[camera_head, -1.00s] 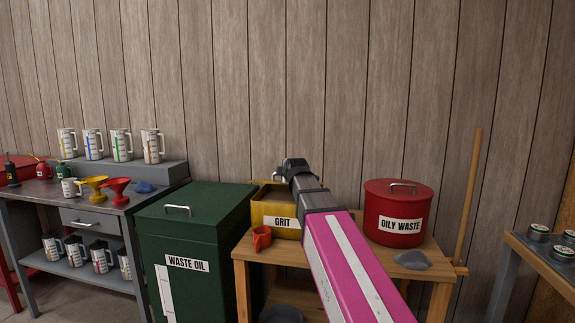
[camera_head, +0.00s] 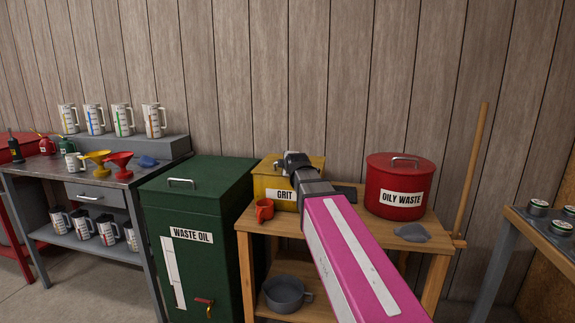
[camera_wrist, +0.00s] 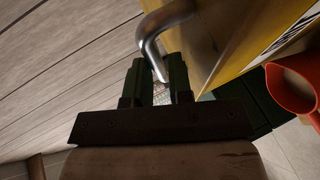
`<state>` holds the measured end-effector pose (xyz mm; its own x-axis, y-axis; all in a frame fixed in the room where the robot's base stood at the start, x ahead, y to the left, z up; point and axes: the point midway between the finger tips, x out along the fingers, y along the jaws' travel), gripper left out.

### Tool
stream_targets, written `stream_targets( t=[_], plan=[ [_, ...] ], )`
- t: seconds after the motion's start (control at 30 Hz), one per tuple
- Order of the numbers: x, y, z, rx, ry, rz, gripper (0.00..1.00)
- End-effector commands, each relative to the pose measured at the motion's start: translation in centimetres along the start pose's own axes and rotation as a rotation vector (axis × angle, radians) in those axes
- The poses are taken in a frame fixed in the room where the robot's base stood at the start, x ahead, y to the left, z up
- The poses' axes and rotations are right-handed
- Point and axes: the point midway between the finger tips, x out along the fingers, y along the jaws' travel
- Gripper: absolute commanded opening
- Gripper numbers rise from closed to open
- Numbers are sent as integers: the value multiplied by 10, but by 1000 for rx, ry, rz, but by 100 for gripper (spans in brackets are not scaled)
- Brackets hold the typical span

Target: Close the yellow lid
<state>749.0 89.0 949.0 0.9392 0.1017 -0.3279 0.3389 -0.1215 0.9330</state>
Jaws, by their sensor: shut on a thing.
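The yellow grit bin (camera_head: 285,201) stands on the wooden bench, left of the red can. Its yellow lid (camera_head: 270,169) lies over the top of the bin; any small gap at its edge is hard to tell because my arm covers part of it. My gripper (camera_head: 291,160) is at the lid. In the wrist view my gripper (camera_wrist: 160,80) is shut on the bent grey metal handle (camera_wrist: 166,26), with the bin's yellow side (camera_wrist: 255,55) just to the right.
A red cup (camera_head: 264,210) stands in front of the bin. The green waste oil cabinet (camera_head: 197,240) is close on the left. The red oily waste can (camera_head: 398,190) and a grey rag (camera_head: 411,233) are on the right of the wooden bench (camera_head: 330,233).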

Motion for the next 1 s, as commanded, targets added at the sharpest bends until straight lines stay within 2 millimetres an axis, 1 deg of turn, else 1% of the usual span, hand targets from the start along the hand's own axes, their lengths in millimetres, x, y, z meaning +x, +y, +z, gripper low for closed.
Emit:
stream_targets(
  t=[0.03, 0.1, 0.13, 0.4, 0.57, 0.67, 0.77, 1.0],
  plan=[
    [1, -13, 1, 11, -4, -42, 0],
    [1, -13, 1, 11, -4, -42, 0],
    [1, -13, 1, 11, -4, -43, 25],
    [1, -12, 1, 8, -5, -42, 25],
    [-6, -12, 1, 7, -5, -41, 25],
    [-18, -12, 2, 7, -4, -38, 25],
    [-35, -12, 2, 7, -4, -35, 25],
    [-80, -8, 1, 6, -2, -21, 25]
  ],
)
